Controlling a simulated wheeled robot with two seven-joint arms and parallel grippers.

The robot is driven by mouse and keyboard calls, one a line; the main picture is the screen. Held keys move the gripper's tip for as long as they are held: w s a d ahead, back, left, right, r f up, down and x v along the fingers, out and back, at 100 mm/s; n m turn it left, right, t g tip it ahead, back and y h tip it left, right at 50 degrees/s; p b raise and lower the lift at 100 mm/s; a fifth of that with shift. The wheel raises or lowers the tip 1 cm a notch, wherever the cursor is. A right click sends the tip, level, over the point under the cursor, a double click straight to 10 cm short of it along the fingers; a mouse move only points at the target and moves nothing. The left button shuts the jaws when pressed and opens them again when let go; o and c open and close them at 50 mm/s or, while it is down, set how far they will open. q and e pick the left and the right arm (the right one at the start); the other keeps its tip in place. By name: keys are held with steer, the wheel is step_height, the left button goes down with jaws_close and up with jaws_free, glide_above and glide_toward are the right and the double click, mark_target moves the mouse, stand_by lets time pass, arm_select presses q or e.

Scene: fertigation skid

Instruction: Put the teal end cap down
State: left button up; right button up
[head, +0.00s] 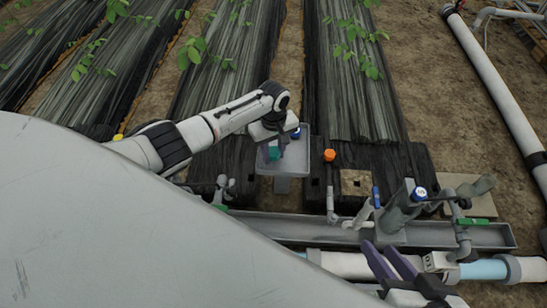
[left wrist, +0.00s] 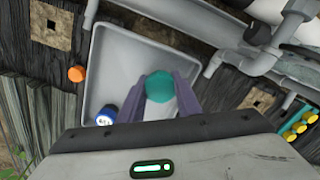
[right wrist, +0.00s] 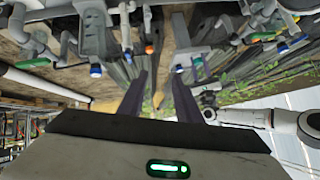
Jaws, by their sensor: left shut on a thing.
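The teal end cap (head: 274,154) is between the fingers of my left gripper (head: 273,149), over the grey tray (head: 300,168). In the left wrist view, the round teal cap (left wrist: 160,87) sits between the two purple fingertips (left wrist: 163,84), with the tray floor (left wrist: 128,52) behind it. I cannot tell whether the cap touches the tray floor. My right gripper (head: 390,262) is at the lower right of the head view, near the pipes. In the right wrist view, its fingers (right wrist: 164,70) are apart with nothing between them.
A blue-and-white capped item (left wrist: 107,116) lies in the tray near its edge. Planted rows run behind.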

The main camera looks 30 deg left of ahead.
arm_select(q)
steer(key=shift+f, duration=0.5)
steer(key=shift+r, duration=0.15)
arm_select(e)
steer(key=shift+a+r, duration=0.15)
steer(key=shift+r, duration=0.05)
arm_select(q)
steer(key=shift+f, duration=0.45)
arm_select(e)
steer(key=shift+r+y, duration=0.1)
steer(key=shift+y, duration=0.2)
